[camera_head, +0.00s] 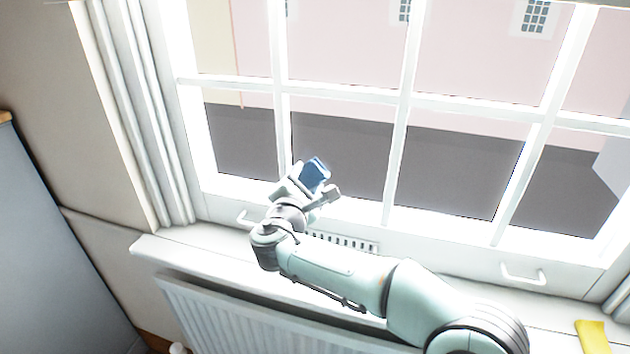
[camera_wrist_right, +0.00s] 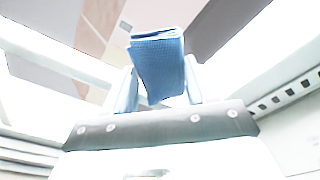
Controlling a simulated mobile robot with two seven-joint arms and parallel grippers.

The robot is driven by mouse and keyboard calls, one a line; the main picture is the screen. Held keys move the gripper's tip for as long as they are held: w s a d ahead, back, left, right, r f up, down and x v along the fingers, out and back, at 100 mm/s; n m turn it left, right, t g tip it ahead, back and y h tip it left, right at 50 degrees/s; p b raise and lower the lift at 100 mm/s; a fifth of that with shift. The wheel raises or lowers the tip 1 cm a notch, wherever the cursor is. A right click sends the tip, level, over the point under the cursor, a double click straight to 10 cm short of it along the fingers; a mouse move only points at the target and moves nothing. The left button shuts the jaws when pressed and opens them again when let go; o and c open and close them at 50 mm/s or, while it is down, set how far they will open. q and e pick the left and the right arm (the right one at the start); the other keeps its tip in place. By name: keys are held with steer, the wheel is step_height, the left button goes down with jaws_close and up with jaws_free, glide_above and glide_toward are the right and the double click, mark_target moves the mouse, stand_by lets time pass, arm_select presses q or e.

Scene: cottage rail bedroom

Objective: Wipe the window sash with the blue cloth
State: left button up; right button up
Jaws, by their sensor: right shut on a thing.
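The blue cloth (camera_head: 315,174) is a small folded pad held in my right gripper (camera_head: 318,186). In the right wrist view the cloth (camera_wrist_right: 160,64) sits between the two fingers of the right gripper (camera_wrist_right: 162,88), which is shut on it. The window sash (camera_head: 400,150) is white, with bars dividing several panes. The gripper and cloth are in front of its lower left panes, just above the bottom rail. I cannot tell whether the cloth touches the sash. My left gripper is not in view.
A white sill (camera_head: 200,262) runs below the sash, with a radiator (camera_head: 230,318) under it. A white handle (camera_head: 524,274) is on the lower rail at right. A yellow object (camera_head: 592,337) lies at the right end of the sill. A grey cabinet (camera_head: 50,240) stands at left.

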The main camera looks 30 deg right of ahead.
steer(key=shift+a, duration=0.1)
steer(key=shift+b+v, duration=0.6)
steer(key=shift+v, duration=1.3)
steer(key=shift+s+a+f, duration=0.2)
steer(key=shift+s+a, duration=0.4)
steer(key=shift+a, duration=0.3)
steer(key=shift+b, duration=0.3)
steer(key=shift+v, duration=1.45)
